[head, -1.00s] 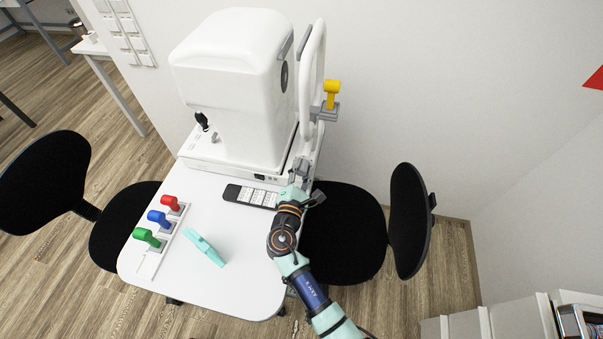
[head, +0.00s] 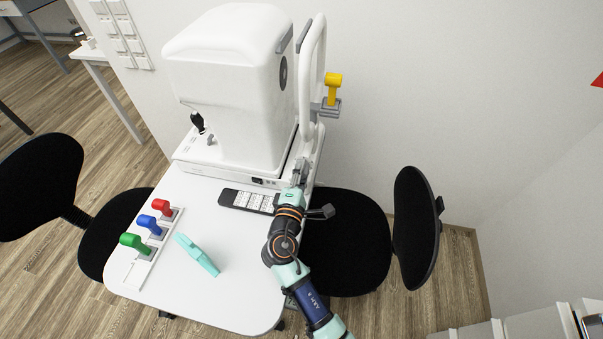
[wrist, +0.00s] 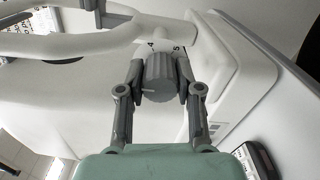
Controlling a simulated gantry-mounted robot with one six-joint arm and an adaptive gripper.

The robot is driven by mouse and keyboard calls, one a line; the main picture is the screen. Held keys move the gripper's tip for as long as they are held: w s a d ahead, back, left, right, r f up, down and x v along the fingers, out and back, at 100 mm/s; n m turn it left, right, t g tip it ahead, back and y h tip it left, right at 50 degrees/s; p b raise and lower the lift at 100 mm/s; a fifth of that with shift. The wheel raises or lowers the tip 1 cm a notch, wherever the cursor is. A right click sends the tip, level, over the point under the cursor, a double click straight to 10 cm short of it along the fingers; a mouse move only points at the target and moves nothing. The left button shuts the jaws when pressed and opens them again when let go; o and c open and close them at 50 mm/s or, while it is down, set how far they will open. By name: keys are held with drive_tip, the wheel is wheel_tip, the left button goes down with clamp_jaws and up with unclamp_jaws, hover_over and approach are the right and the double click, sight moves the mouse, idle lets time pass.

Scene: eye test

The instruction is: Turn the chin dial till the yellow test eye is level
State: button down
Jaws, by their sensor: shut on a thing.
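The yellow test eye (head: 333,88) sits on a grey holder (head: 330,107) at the right side of the white chin-rest frame (head: 311,75). It looks roughly upright, but I cannot tell exactly how level it is. In the wrist view the chin dial (wrist: 158,78) is a ribbed grey knob with a pale line on its face, below small printed numbers. My gripper (wrist: 160,72) is shut on the dial, one finger on each side. In the head view my gripper (head: 300,172) is at the foot of the frame and the dial is hidden.
The white eye instrument (head: 225,85) stands behind the table's open part. A dark remote-like pad (head: 248,201) lies beside my wrist. Red (head: 162,207), blue (head: 150,223) and green (head: 134,242) pieces stand in a rack at left, near a turquoise tool (head: 198,255). Black chairs flank the table.

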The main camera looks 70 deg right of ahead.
idle(0.3)
drive_tip(key=c, duration=0.8)
unclamp_jaws()
drive_tip(key=shift+o, duration=0.2)
drive_tip(key=s+a, duration=0.2)
drive_tip(key=a, duration=1)
drive_tip(key=shift+s, duration=0.15)
drive_tip(key=shift+d, duration=0.1)
